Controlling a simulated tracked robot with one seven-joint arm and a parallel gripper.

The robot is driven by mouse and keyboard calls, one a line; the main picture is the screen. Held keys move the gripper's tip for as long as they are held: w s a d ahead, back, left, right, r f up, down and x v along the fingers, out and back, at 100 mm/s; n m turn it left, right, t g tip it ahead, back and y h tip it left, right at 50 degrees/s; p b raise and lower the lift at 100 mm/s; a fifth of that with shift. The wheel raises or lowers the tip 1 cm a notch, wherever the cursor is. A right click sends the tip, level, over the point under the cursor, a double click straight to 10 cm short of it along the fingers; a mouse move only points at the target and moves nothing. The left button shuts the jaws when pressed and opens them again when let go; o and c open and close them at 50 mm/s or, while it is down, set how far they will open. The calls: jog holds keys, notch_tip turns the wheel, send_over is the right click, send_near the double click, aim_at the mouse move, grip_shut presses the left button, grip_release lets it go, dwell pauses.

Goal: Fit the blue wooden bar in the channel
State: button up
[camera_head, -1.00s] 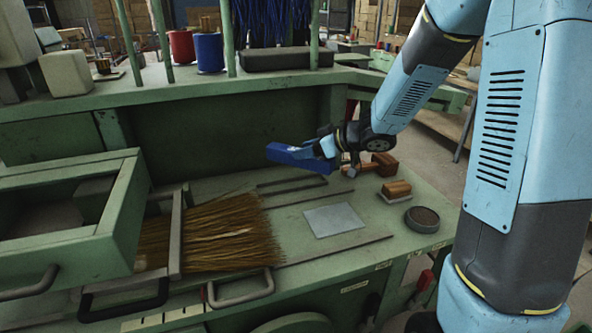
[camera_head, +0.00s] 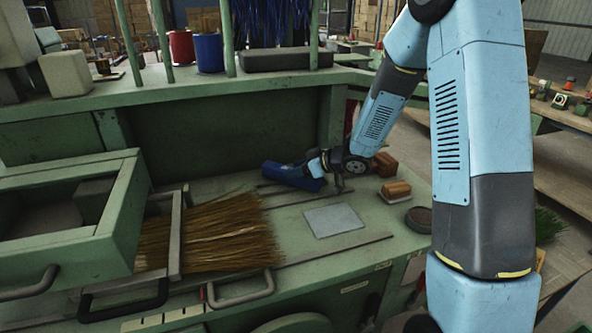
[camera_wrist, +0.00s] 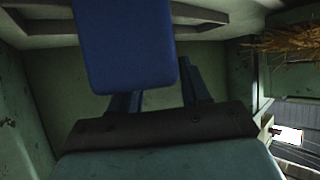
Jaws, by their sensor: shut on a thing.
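The blue wooden bar (camera_head: 291,176) is at the back of the green bench, in front of its back panel. My gripper (camera_head: 318,166) is shut on the bar and holds it low near the bench top. In the wrist view the bar (camera_wrist: 125,45) fills the upper middle, with the gripper fingers (camera_wrist: 160,88) reaching toward it. Dark rails forming the channel (camera_head: 290,188) run along the bench under and beside the bar. I cannot tell whether the bar touches the rails. The gripper hides the bar's right end.
Broom bristles (camera_head: 222,234) lie left, beside an open green drawer-like box (camera_head: 75,222). A grey plate (camera_head: 333,220) lies front of the rails. A wooden block (camera_head: 396,189) and a round dish (camera_head: 420,218) stand right. The shelf (camera_head: 180,92) rises behind.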

jog(key=shift+f, duration=0.3)
jog(key=o, duration=1.3)
jog(key=shift+r, duration=0.1)
